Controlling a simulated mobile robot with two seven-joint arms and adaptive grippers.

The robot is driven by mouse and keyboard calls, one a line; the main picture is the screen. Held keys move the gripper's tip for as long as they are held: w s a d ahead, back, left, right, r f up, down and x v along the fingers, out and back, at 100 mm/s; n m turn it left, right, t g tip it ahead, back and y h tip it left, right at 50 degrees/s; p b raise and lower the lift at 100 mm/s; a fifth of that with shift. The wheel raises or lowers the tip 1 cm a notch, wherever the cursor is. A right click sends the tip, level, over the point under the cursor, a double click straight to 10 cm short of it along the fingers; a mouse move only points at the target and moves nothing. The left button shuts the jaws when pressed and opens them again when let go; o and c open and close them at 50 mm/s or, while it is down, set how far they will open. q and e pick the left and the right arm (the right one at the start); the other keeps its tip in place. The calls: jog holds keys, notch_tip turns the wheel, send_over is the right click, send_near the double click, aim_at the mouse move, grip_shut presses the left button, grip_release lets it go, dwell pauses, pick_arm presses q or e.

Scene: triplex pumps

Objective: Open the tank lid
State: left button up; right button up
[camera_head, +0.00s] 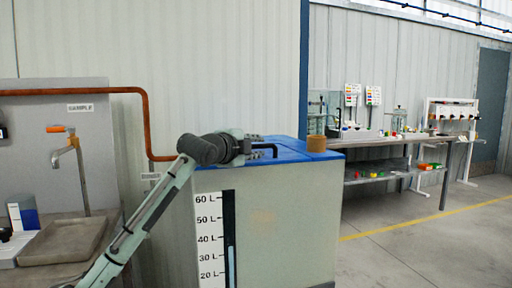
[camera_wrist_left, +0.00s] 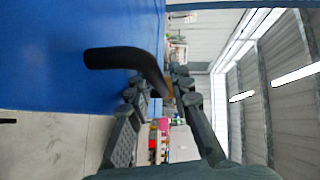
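The tank (camera_head: 290,215) is a pale box with a litre scale on its front. Its blue lid (camera_head: 290,150) lies flat on top, down on the tank. A black bent handle (camera_head: 268,147) stands on the lid; it shows large in the left wrist view (camera_wrist_left: 115,58). My left gripper (camera_head: 250,148) is above the lid at the handle. In the left wrist view its fingers (camera_wrist_left: 162,85) are apart, with one end of the handle between their tips. Whether a finger touches the handle I cannot tell. My right gripper is in neither view.
A copper pipe (camera_head: 146,120) runs behind the tank. A sink (camera_head: 66,240) with a tap is at the left. A workbench (camera_head: 390,143) is at the back right; the floor before it is clear.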

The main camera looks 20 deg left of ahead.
pick_arm(q)
grip_shut()
